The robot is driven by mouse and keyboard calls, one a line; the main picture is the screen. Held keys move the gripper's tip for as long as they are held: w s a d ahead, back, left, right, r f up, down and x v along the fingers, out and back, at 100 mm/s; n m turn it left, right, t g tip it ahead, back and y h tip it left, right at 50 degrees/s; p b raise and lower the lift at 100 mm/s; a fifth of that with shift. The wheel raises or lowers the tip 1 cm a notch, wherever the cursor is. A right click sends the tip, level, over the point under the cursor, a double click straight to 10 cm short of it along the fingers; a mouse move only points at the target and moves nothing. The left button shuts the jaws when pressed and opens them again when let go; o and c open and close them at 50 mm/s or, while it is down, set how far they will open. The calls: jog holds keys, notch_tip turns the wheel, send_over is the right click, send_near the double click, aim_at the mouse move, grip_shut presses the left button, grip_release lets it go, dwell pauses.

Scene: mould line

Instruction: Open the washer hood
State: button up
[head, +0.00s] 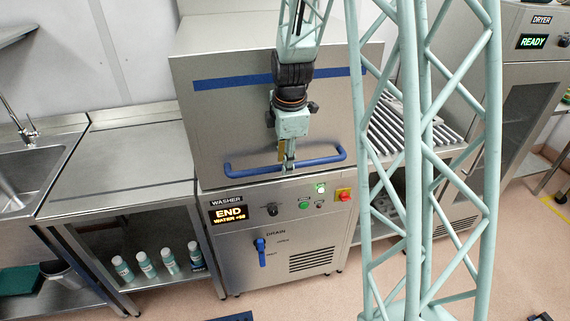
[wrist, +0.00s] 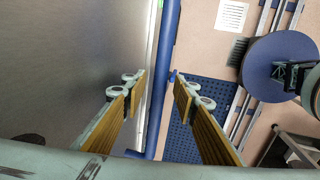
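The washer hood (head: 240,125) is a steel box with a blue stripe, sitting down on the washer body (head: 290,245) in the head view. Its blue handle (head: 245,170) runs along the lower front edge. My gripper (head: 287,162) is at the middle of this handle. In the wrist view the handle (wrist: 168,50) runs between the two spread fingers of my gripper (wrist: 159,88), which are open. I cannot tell whether either finger touches the handle. The hood's steel face (wrist: 70,60) fills the left of the wrist view.
The washer display (head: 230,213) reads END. A blue drain lever (head: 261,252) is below. A steel table (head: 120,165) and sink (head: 35,165) stand left. A slatted rack (head: 385,130) is right, partly behind my lattice column. The dryer (head: 525,70) reads READY.

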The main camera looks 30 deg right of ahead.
jog(key=shift+f, duration=0.35)
grip_shut()
jog(key=shift+w+r, duration=0.1)
jog(key=shift+r, duration=0.05)
notch_tip(320, 180, up, 41)
jog(key=p, duration=1.7)
jog(key=shift+f, duration=0.2)
